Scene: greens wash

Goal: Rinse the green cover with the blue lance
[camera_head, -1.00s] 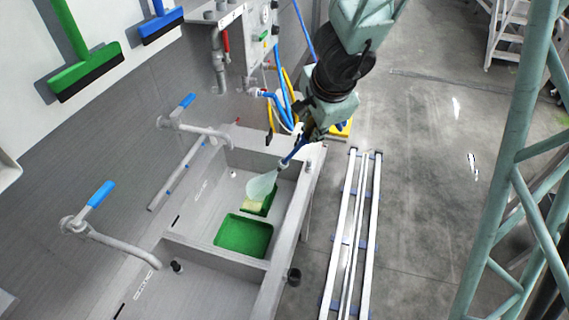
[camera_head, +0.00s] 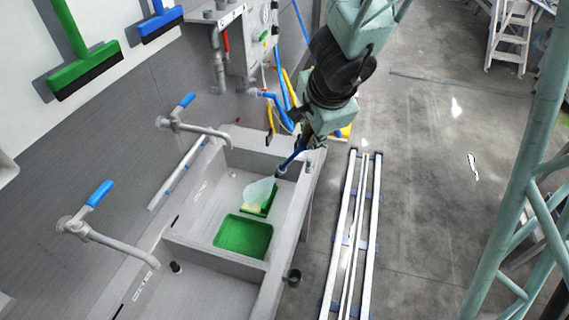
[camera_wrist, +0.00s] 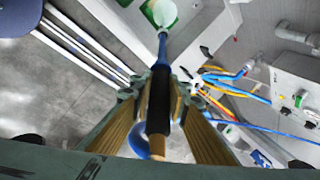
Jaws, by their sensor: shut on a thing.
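My gripper (camera_head: 308,138) is shut on the blue lance (camera_head: 291,160) above the right rim of the sink. In the wrist view the lance (camera_wrist: 163,52) runs between the fingers (camera_wrist: 163,90), its dark grip held by them. A pale spray cone (camera_head: 261,190) fans from its tip down into the far basin. It falls on a green piece (camera_head: 271,201) with a pale yellowish patch at its left edge. A larger green tray-like piece (camera_head: 243,236) lies nearer in the same basin, clear of the cone. I cannot tell for certain which green piece is the cover.
The basin wall (camera_head: 215,258) divides the sink. Two taps with blue levers (camera_head: 100,193) reach over it from the left. Blue and yellow hoses (camera_head: 284,95) hang behind my gripper. White rails (camera_head: 361,235) lie on the floor at right. Green and blue squeegees (camera_head: 86,70) hang upper left.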

